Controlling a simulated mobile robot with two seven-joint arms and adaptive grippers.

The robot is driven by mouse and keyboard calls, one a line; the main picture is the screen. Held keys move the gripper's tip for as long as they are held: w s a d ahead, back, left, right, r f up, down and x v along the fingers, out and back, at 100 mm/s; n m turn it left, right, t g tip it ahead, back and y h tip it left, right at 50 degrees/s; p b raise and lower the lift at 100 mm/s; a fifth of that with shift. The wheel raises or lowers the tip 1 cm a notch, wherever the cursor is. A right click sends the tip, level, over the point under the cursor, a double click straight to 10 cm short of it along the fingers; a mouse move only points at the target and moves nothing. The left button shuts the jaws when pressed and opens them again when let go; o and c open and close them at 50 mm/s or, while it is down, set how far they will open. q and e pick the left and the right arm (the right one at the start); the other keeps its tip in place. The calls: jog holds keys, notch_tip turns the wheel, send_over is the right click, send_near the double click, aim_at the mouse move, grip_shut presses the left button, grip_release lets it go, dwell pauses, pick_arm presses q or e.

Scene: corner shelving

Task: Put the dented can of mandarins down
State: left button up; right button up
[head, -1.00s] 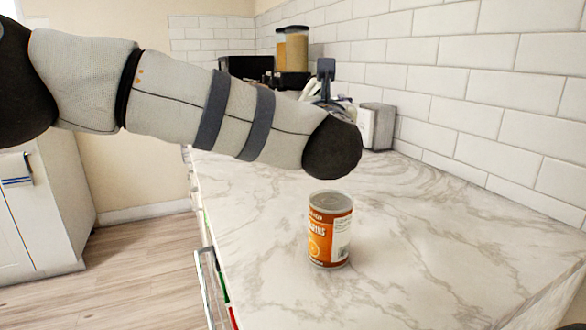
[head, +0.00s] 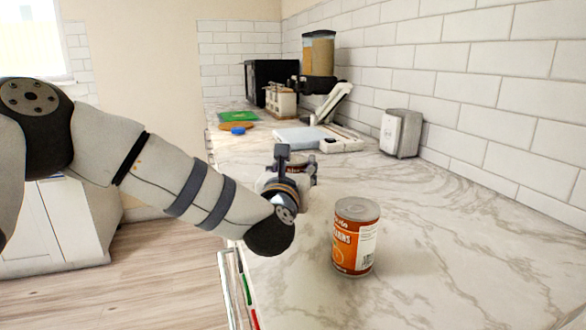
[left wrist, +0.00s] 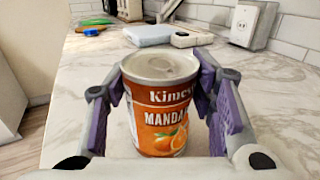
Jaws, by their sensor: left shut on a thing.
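My left gripper (head: 299,172) is over the marble counter, past the elbow of my arm. In the left wrist view its purple-padded fingers (left wrist: 161,72) are shut on an orange-labelled can of mandarins (left wrist: 158,115), upright with its silver lid on top. In the head view the held can is mostly hidden by the gripper. I cannot tell whether its base touches the counter, and no dent shows clearly. A second can of mandarins (head: 355,238) stands upright on the counter, nearer and to the right, apart from the gripper. My right gripper is not in view.
The marble counter (head: 450,245) is clear around the standing can. Further back are a white scale-like device (head: 305,139), a grey box by the wall (head: 400,133), a green board (head: 238,116) and a blender (head: 318,52). A tiled wall bounds the right.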

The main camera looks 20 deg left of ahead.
pick_arm(q)
jog(key=o, duration=1.4)
jog(key=shift+f, duration=0.15)
jog(key=shift+o, duration=0.2)
jog(key=shift+r, duration=0.3)
jog(key=s, duration=0.4)
jog(key=s+d, duration=0.1)
jog(key=s, duration=0.7)
jog(key=shift+d+f+p, duration=0.15)
jog(key=shift+d+p, duration=0.1)
jog(key=shift+p, duration=0.05)
